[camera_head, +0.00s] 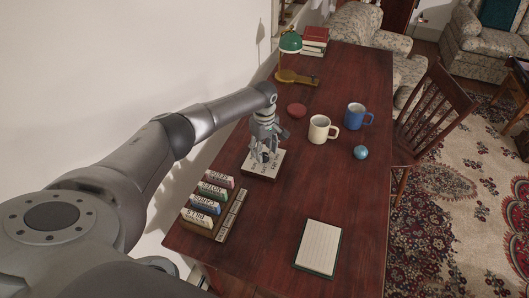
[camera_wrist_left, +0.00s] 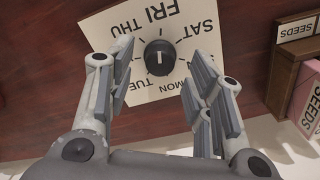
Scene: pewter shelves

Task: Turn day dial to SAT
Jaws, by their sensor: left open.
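The day dial is a white square plate (camera_head: 273,165) lying on the dark wooden table. In the left wrist view the plate (camera_wrist_left: 92,28) carries day names, with FRI, THU, SAT, MON and TUE readable. A round black knob (camera_wrist_left: 159,57) with a short pale mark sits at its middle. Which day the mark points at is hard to tell. My left gripper (camera_head: 266,149) is above the plate, pointing down. Its fingers (camera_wrist_left: 162,72) are open, one on each side of the knob, with visible gaps. My right gripper is not in view.
A rack of labelled card boxes (camera_head: 235,207) stands just in front of the plate. A red round object (camera_head: 297,109), a cream mug (camera_head: 318,130), a blue mug (camera_head: 354,118) and a teal ball (camera_head: 361,152) stand beyond and right. A notepad (camera_head: 319,248) lies near; a green lamp (camera_head: 290,42) stands farther back.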

